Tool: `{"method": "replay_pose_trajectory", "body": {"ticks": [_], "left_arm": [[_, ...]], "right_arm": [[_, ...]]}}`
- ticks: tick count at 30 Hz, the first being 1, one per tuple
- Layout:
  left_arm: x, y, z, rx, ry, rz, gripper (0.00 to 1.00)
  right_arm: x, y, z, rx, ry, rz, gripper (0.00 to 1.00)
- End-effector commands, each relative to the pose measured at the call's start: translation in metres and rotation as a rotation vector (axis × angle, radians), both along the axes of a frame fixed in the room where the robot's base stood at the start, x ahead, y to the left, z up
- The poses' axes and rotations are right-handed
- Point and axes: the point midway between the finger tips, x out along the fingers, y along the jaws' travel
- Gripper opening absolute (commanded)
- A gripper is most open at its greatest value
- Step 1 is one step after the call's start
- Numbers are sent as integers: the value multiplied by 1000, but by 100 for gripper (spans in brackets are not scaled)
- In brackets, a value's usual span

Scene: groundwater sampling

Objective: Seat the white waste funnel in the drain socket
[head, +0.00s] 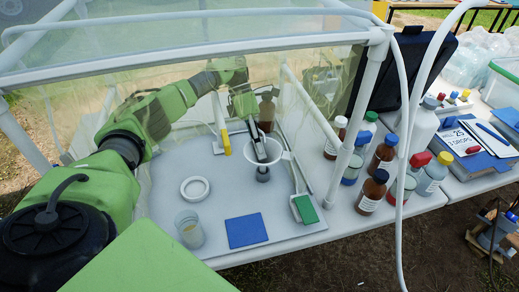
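The white waste funnel (283,157) stands about upright inside the clear enclosure, towards its right side. Directly beneath it is a short dark grey cylinder (263,175), which looks like the drain socket. From this angle I cannot tell whether the funnel's stem is inside it or just above it. My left gripper (261,150) reaches down from above. Its narrow fingers look closed on the funnel, and their tips overlap the funnel's mouth. The fingers hide part of the funnel's far wall. My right gripper is not in view.
A white ring (195,189), a clear jar (189,230) and a blue pad (246,231) occupy the enclosure's front left. A yellow item (225,141) and a brown bottle (267,112) stand close to the funnel. White frame posts and several bottles lie to the right.

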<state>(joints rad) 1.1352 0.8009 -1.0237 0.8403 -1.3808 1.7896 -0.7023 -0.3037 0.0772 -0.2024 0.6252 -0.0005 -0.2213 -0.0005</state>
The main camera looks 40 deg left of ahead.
Motion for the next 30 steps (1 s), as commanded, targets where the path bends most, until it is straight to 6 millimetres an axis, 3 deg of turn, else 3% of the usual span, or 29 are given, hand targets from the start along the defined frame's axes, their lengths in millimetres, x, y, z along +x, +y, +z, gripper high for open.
{"method": "replay_pose_trajectory", "body": {"ticks": [21,22,24,30], "left_arm": [[0,0,-21,0,0,0,0],[0,0,-19,0,0,0,13],[0,0,-19,0,0,0,24],[0,0,-18,0,0,0,24]], "right_arm": [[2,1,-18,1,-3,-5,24],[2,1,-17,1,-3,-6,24],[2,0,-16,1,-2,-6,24],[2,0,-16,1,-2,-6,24]]}}
